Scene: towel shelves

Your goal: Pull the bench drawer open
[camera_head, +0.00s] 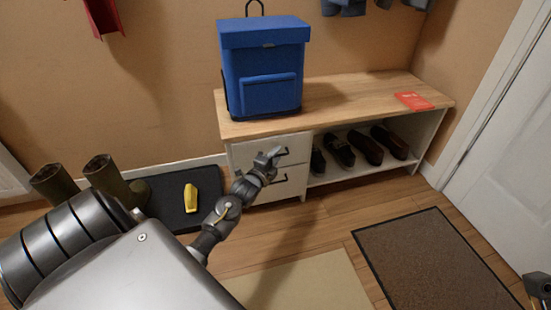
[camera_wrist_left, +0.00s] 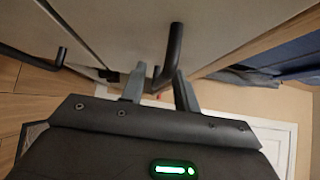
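The wooden-topped bench (camera_head: 340,97) stands against the wall with two white drawers at its left end, one above the other. The upper drawer (camera_head: 245,153) and the lower drawer (camera_head: 262,192) look shut, each with a dark bar handle. My left gripper (camera_head: 274,156) is at the upper drawer's front, partly covering its handle. In the left wrist view, the fingers (camera_wrist_left: 160,88) are spread, with a dark handle (camera_wrist_left: 174,45) reaching down between them; contact is unclear. Another handle (camera_wrist_left: 62,56) shows at left. Part of my right gripper (camera_head: 540,287) shows at the lower right edge; its fingers are unclear.
A blue backpack (camera_head: 262,70) and a red book (camera_head: 413,101) are on the bench top. Dark shoes (camera_head: 366,147) fill the open shelf. Boots (camera_head: 105,177) and a yellow object (camera_head: 191,198) are at left. Floor before the drawers is clear, with mats (camera_head: 435,262) nearby.

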